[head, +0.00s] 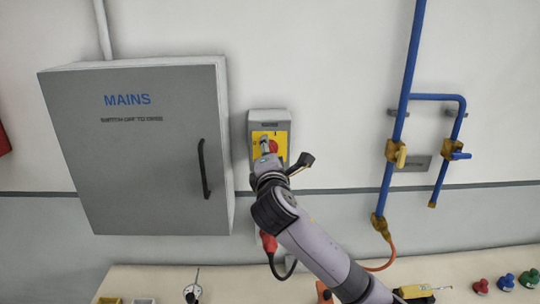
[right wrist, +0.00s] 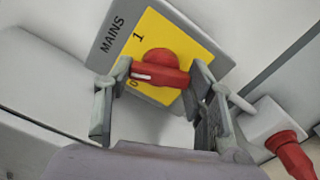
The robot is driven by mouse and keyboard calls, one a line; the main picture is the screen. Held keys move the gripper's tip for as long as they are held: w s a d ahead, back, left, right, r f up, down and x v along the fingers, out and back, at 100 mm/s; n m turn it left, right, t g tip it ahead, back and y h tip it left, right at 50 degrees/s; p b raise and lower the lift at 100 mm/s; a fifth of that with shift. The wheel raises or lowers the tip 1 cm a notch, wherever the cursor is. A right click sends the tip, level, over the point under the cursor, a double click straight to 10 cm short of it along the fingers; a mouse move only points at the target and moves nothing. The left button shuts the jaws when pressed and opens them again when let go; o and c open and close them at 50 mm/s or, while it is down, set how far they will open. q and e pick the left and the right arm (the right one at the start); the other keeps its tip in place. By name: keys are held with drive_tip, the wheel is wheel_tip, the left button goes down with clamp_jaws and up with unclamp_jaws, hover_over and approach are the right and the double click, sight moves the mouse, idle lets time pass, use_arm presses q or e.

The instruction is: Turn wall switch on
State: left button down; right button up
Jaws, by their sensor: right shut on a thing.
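The wall switch (head: 283,125) is a grey box with a yellow plate and a red rotary knob, right of the cabinet in the head view. In the right wrist view its red knob (right wrist: 160,66) sits on the yellow plate (right wrist: 185,45), marked 1 and 0 under the word MAINS. The white mark on the knob lies close to the 0. My right gripper (right wrist: 158,88) is shut on the knob, one finger at each end of its handle. In the head view my right gripper (head: 273,160) covers the lower part of the switch. My left gripper is out of view.
A grey MAINS cabinet (head: 140,165) with a black handle stands left of the switch. Blue pipes (head: 402,100) with brass valves run at the right. A bench (head: 450,268) below holds small items, and a red plug (head: 268,242) hangs under the switch.

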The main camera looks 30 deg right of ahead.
drive_tip(key=shift+m, duration=2.1)
drive_tip(key=o, duration=1.2)
drive_tip(key=shift+c, duration=0.2)
drive_tip(key=shift+s, duration=0.1)
drive_tip(key=v, duration=1.2)
drive_tip(key=shift+f, duration=0.1)
